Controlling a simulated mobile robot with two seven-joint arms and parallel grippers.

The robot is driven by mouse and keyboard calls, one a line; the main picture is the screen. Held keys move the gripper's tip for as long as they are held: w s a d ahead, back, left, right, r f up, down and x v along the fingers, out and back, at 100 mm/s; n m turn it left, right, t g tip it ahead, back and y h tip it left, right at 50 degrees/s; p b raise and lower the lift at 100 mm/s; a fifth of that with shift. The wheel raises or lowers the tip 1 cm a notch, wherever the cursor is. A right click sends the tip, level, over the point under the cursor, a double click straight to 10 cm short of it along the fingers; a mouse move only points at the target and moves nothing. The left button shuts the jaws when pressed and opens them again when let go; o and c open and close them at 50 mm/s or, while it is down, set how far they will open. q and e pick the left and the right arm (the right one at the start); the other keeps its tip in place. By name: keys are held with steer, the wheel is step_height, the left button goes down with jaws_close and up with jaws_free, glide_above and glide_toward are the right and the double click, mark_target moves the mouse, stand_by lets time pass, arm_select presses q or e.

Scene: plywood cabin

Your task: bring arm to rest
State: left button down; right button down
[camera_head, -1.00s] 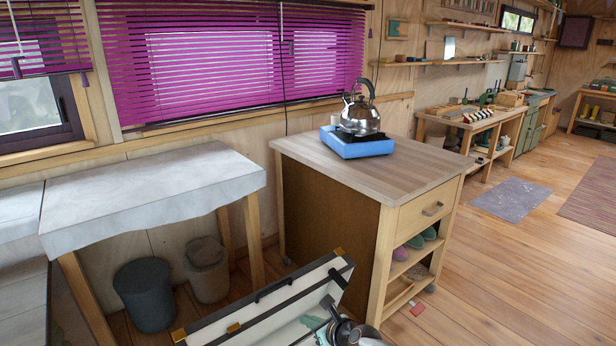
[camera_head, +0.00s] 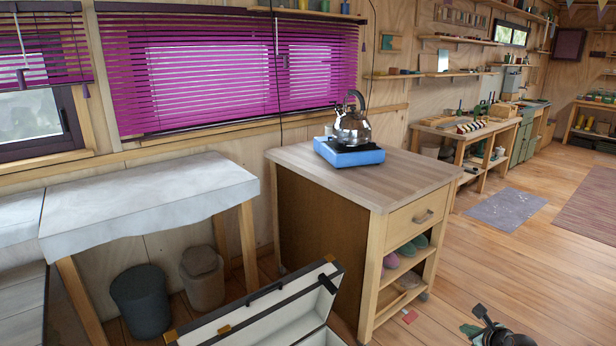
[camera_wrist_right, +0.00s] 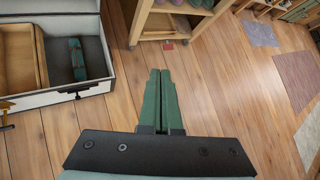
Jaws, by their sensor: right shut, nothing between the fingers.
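My right gripper (camera_head: 469,329) shows at the bottom right of the head view, over the wooden floor. In the right wrist view its two green fingers (camera_wrist_right: 162,100) lie side by side, shut, with nothing between them. It is clear of the open case (camera_head: 264,299), to the case's right. The case also shows at the upper left of the wrist view (camera_wrist_right: 70,99), with a dark object with green parts (camera_wrist_right: 77,60) inside. My left gripper is not in view.
A wooden cart (camera_head: 415,190) carries a metal kettle (camera_head: 352,127) on a blue stove (camera_head: 349,155). A grey-topped table (camera_head: 150,195) and two bins (camera_head: 142,298) stand at the left. A small red piece (camera_wrist_right: 168,46) lies on the floor.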

steer(key=s+d, duration=0.1)
steer(key=d, duration=0.4)
steer(key=s+a+f+m+y, duration=0.1)
steer(key=s+a+f+m, duration=0.4)
steer(key=s+a+m, duration=0.25)
steer(key=s+a+f+m+y, duration=0.1)
steer(key=s+a+f+m, duration=0.4)
steer(key=s+a+m, duration=0.3)
steer(key=s+a+r+m+g, duration=0.1)
steer(key=s+a+r+m, duration=0.1)
steer(key=s+m, duration=0.8)
steer(key=s+a+r+m+g, duration=0.1)
steer(key=s+a+m, duration=0.1)
steer(key=s+m, duration=0.85)
steer(key=s+a+m+t, duration=0.1)
steer(key=a+m, duration=0.1)
steer(key=a, duration=0.8)
steer(key=shift+a+m, duration=0.3)
steer(key=shift+m, duration=0.1)
